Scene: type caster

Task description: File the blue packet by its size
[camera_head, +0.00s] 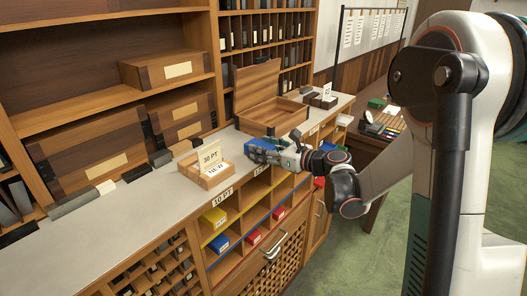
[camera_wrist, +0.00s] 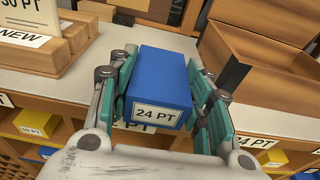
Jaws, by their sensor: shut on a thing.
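The blue packet (camera_wrist: 158,88) has a white label reading 24 PT on its near face. My gripper (camera_wrist: 165,95) is shut on it, with a finger pad at each side in the wrist view. In the head view my gripper (camera_head: 286,153) is at the front edge of the counter, above the cubbies, and the blue packet (camera_head: 263,145) shows partly behind the fingers. Below the counter, open cubbies (camera_head: 240,207) have size labels on the edge above; one size label (camera_head: 222,197) ends in PT. The packet and gripper hide part of another label (camera_wrist: 145,128).
A wooden holder (camera_head: 212,175) with size and NEW cards stands left of my gripper. An open wooden box (camera_head: 258,100) stands behind it. Lower cubbies hold a yellow packet (camera_head: 214,217), another blue packet (camera_head: 222,242) and red packets (camera_head: 253,237). Several cubbies look empty.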

